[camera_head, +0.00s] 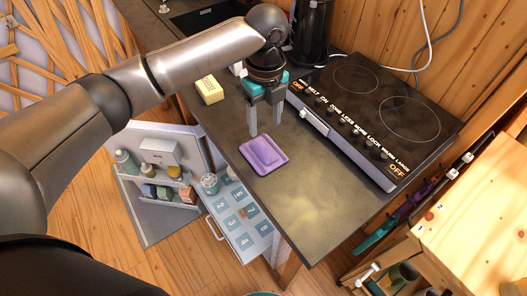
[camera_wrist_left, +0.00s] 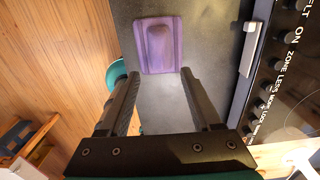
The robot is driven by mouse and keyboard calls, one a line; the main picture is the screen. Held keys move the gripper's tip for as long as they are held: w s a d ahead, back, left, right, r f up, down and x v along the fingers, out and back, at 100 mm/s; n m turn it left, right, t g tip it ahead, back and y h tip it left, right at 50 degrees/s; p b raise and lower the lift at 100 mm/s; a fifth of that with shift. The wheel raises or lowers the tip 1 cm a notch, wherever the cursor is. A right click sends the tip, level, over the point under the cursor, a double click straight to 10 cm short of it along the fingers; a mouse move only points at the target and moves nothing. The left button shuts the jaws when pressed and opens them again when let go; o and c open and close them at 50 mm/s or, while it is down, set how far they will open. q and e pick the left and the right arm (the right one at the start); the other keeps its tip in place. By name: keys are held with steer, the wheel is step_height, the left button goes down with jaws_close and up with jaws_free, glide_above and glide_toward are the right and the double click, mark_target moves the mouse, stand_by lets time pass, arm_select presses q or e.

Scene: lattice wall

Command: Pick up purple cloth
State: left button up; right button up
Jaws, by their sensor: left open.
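The purple cloth (camera_head: 263,155) lies folded on the dark grey countertop (camera_head: 305,215), near its left edge. In the left wrist view the cloth (camera_wrist_left: 159,45) shows whole, just beyond my fingertips, with a raised part in its middle. My left gripper (camera_head: 264,130) points down above the counter, at the far side of the cloth. Its two fingers are apart with nothing between them, and this also shows in the left wrist view (camera_wrist_left: 160,75). I cannot tell whether the fingertips touch the cloth; they look apart from it. My right gripper is not in view.
A black cooktop (camera_head: 375,110) with a front row of knobs stands right of my left gripper. A yellow block (camera_head: 209,89) sits at the counter's far left. An open cabinet door with bottles (camera_head: 150,175) and a numbered drawer (camera_head: 240,218) are below. The near counter is clear.

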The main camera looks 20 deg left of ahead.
mark_target(263, 145)
arm_select(q)
step_height(263, 145, down, 4)
steer(key=shift+r, duration=0.1)
steer(key=shift+w+a+f+b, duration=0.1)
steer(key=shift+f+b, duration=0.15)
steer(key=shift+f, duration=1.15)
steer(key=shift+w+a+f+b, duration=0.1)
steer(key=shift+f+b, duration=0.15)
steer(key=shift+f, duration=1.1)
jaws_close()
